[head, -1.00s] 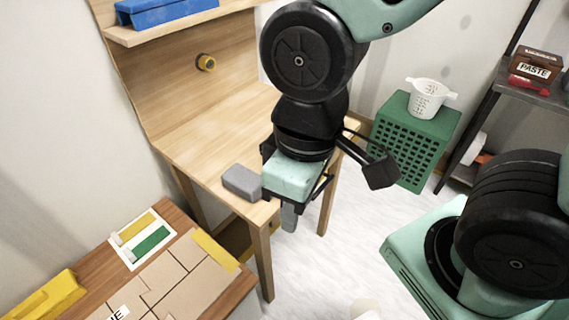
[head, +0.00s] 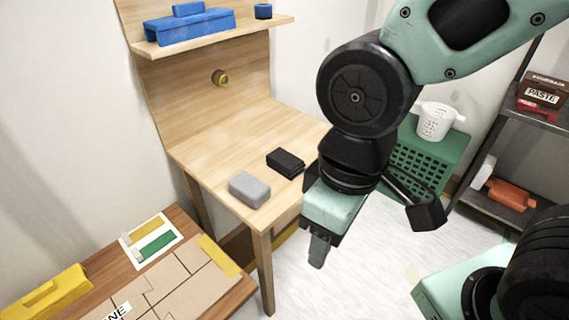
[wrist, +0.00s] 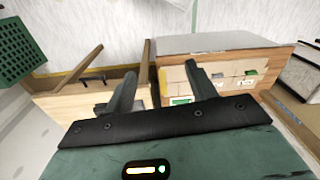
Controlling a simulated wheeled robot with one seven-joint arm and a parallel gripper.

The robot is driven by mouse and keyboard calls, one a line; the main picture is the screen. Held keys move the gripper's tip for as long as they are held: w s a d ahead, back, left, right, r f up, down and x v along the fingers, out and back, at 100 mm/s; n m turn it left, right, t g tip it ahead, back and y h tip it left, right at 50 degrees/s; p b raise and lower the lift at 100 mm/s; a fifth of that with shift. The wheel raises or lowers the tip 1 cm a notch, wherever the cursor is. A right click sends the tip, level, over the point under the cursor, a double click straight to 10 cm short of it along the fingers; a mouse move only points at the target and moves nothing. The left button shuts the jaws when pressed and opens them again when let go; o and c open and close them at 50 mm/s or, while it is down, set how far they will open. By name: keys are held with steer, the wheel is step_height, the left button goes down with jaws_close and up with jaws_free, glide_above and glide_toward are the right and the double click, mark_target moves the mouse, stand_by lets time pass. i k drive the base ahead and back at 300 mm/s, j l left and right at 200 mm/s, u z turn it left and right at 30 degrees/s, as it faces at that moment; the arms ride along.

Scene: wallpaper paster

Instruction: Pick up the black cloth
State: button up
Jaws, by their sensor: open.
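The black cloth (head: 285,162) lies as a small folded block on the wooden workbench (head: 220,150), close to its front right edge. A grey block (head: 249,189) lies just left of it, apart from it. My gripper (head: 319,250) is to the right of the cloth, past the bench edge, pointing down over the floor, with nothing seen in it. In the wrist view its two fingers (wrist: 160,80) stand apart and empty. A dark shape on the bench beside the left finger there may be the cloth, but it is too small to be sure.
A low table (head: 165,285) with paper pieces and a yellow tool (head: 45,292) stands at the lower left. A green crate (head: 425,165) bears a white cup (head: 438,121). A shelf rack (head: 515,120) stands at the right. A blue box (head: 189,26) sits above the bench.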

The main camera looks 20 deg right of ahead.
mark_target(289, 166)
steer(key=i+l, duration=0.1)
steer(key=l, duration=0.25)
steer(key=i+l, duration=0.1)
steer(key=l, duration=0.3)
steer(key=i+l, duration=0.15)
steer(key=l, duration=0.2)
steer(key=i+l, duration=0.1)
steer(key=l, duration=0.25)
steer(key=l+u, duration=0.1)
steer(key=u, duration=0.7)
steer(key=l+u, duration=0.15)
steer(key=u, duration=0.3)
steer(key=l+u, duration=0.1)
steer(key=u, duration=0.3)
steer(key=l+u, duration=0.1)
steer(key=u, duration=0.3)
